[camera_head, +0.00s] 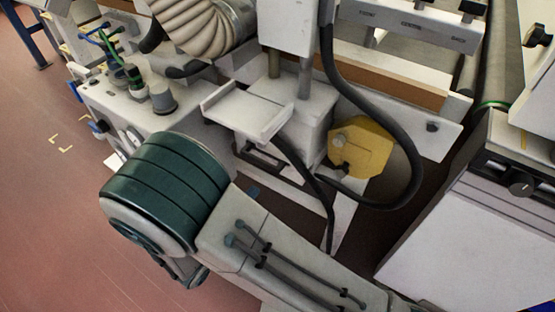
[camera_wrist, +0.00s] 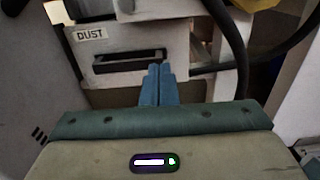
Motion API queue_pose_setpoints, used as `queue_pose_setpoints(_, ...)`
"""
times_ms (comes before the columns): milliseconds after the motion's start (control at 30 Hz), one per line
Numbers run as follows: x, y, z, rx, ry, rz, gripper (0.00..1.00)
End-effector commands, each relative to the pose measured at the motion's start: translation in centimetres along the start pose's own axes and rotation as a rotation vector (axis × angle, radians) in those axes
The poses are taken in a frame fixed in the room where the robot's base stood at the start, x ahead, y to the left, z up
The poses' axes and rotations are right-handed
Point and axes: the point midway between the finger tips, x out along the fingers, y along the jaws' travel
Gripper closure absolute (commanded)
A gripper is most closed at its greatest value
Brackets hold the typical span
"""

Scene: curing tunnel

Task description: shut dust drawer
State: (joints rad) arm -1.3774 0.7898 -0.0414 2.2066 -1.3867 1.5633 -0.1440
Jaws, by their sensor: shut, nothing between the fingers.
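The dust drawer (camera_wrist: 115,75) shows in the wrist view as a pale front below a white DUST label (camera_wrist: 90,33), with a long dark recessed handle slot. I cannot tell how far it stands out from its housing. My gripper (camera_wrist: 160,70) has two blue fingers shut together, with nothing between them. Their tips overlap the right end of the slot in the picture; whether they touch the front is unclear. In the head view my arm hides most of the gripper, and the drawer is hard to make out.
In the head view a yellow part (camera_head: 362,148) and a black hose (camera_head: 405,170) are right of the drawer area. A white control box (camera_head: 130,110) with cables stands left. A white cabinet (camera_head: 465,235) stands at the right. Open red floor (camera_head: 50,210) lies at the left.

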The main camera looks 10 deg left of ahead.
Motion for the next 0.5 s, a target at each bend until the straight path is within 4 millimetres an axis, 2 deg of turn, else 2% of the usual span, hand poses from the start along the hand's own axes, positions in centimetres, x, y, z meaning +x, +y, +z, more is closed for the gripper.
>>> queue_pose_setpoints(167,1.3,0.2,-0.2,-0.005,-0.009,0.012,1.0)
queue_pose_setpoints(500,8.4,0.2,-0.2,-0.004,-0.007,0.008,1.0)
